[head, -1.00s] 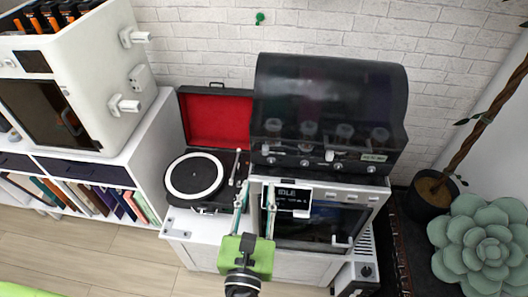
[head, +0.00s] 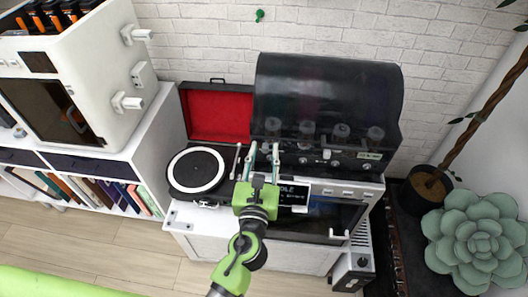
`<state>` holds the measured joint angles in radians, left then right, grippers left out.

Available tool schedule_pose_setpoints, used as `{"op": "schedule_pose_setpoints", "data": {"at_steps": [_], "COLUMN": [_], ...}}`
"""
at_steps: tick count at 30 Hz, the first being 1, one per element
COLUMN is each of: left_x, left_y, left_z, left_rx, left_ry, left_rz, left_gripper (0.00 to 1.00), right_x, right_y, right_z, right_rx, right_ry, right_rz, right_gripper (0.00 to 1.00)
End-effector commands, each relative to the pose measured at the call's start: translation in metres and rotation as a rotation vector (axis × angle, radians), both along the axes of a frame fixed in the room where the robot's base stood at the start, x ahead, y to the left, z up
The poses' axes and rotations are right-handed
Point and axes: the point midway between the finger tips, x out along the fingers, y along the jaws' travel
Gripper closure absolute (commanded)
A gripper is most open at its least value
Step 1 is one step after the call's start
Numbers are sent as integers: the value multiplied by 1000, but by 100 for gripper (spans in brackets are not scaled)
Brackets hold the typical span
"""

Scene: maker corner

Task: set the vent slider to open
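A machine with a dark see-through hood (head: 330,85) stands on a white oven-like unit. Its front strip holds several small round controls and a small white tab (head: 326,155), which may be the vent slider; I cannot read its setting. My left gripper (head: 264,150) is in front of the left end of that strip, left of the white tab. Its two thin fingers are apart with nothing visible between them. I cannot tell whether they touch the machine. My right gripper is not in view.
A record player (head: 199,170) with an open red-lined lid stands left of the machine. The white unit's display (head: 293,194) is partly hidden by my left gripper. A white cabinet (head: 75,75) stands far left. A succulent (head: 478,245) and a potted trunk (head: 430,185) are right.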

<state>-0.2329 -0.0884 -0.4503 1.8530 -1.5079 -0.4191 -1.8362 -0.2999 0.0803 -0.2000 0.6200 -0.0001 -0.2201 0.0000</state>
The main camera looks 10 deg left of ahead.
Motion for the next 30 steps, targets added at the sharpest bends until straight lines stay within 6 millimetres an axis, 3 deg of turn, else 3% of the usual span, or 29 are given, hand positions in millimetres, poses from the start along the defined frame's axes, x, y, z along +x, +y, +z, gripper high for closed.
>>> {"op": "schedule_pose_setpoints", "data": {"at_steps": [1, 3, 10, 18, 25, 26, 27, 30], "left_x": [0, 0, 0, 0, 0, -1, -1, 0], "left_y": [0, 0, -3, -35, -37, -37, -37, -36], "left_z": [0, 0, 0, 0, 0, 0, 0, 0], "left_rx": [0, 0, -1, -3, -2, -2, -2, -2], "left_ry": [0, 0, 0, 0, -1, -1, 0, 0], "left_rz": [0, 0, 0, -1, -5, -5, -5, -4], "left_gripper": [81, 99, 100, 100, 100, 83, 73, 71], "right_x": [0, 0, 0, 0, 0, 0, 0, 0], "right_y": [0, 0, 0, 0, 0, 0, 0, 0], "right_z": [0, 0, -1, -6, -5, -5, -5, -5], "right_rx": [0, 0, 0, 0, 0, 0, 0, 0], "right_ry": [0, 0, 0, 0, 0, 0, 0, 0], "right_rz": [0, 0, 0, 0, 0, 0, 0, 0], "right_gripper": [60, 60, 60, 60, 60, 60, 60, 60]}}
